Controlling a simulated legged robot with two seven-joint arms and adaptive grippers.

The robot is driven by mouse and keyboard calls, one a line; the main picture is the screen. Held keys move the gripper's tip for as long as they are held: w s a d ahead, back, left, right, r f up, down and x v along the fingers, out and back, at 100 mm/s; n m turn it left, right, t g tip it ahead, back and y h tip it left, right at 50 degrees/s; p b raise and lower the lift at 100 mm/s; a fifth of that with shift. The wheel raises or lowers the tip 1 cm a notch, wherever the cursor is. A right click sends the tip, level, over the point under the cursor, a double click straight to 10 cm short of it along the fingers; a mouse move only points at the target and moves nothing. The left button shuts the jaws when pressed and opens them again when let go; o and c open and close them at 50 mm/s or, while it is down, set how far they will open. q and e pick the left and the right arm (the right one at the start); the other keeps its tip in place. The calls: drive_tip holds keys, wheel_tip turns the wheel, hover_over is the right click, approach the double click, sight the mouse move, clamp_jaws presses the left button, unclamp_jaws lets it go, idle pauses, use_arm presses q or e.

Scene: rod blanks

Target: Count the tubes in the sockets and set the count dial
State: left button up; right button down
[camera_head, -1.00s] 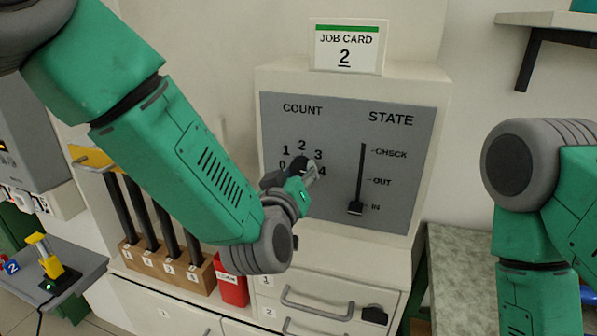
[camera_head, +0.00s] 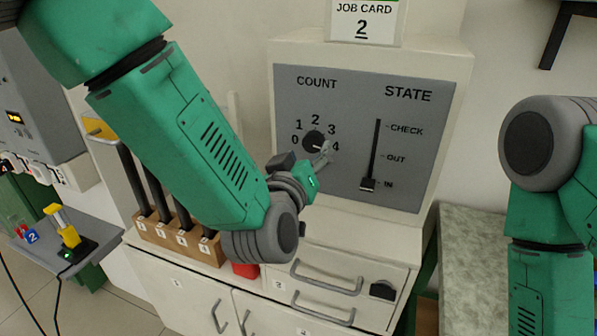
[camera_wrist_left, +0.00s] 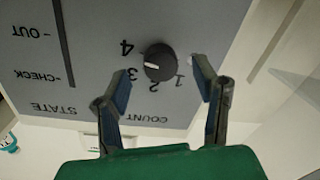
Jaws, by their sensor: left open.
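The black count dial (camera_head: 313,140) sits on the grey panel below the printed numbers 0 to 4. In the left wrist view the dial (camera_wrist_left: 160,62) shows a white mark towards the 3 and 4 side; I cannot tell which number it meets. My left gripper (camera_head: 325,155) is open just in front of the dial, low and right of it. In the left wrist view its fingertips (camera_wrist_left: 156,82) spread either side of the dial, apart from it. Several dark tubes (camera_head: 157,192) stand in a wooden socket block (camera_head: 152,231), partly hidden by my left arm.
A state slider (camera_head: 367,185) is at IN. A job card (camera_head: 363,20) reading 2 stands on top of the cabinet. Drawers (camera_head: 325,285) are below the panel. A red container (camera_head: 245,270) is mostly hidden behind my left arm. A yellow-handled device (camera_head: 66,235) stands at left.

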use_arm(q)
drive_tip(key=v, duration=0.9)
drive_tip(key=shift+f, duration=0.1)
drive_tip(key=s+a+f+g+y, duration=0.1)
drive_tip(key=s+a+f+g, duration=0.15)
drive_tip(key=f, duration=0.45)
drive_tip(key=s+a+f+m+g, duration=0.1)
drive_tip(key=s+a+f+g, duration=0.1)
drive_tip(key=a+f, duration=0.35)
drive_tip(key=s+a+f+g+y, duration=0.1)
drive_tip(key=s+a+f+g, duration=0.15)
drive_tip(key=f, duration=0.65)
drive_tip(key=s+a+f+g+y, duration=0.1)
drive_tip(key=s+a+f+g, duration=0.3)
drive_tip(key=s+a+f, duration=0.3)
drive_tip(key=s+a+f+m+g+y, duration=0.1)
drive_tip(key=s+a+f+g, duration=0.4)
drive_tip(key=s, duration=0.8)
wheel_tip(320, 180, down, 2)
drive_tip(key=a, duration=0.2)
drive_tip(key=shift+a+f+y, duration=0.15)
drive_tip(key=shift+a+y, duration=0.15)
drive_tip(key=shift+a, duration=0.1)
drive_tip(key=shift+s, duration=0.1)
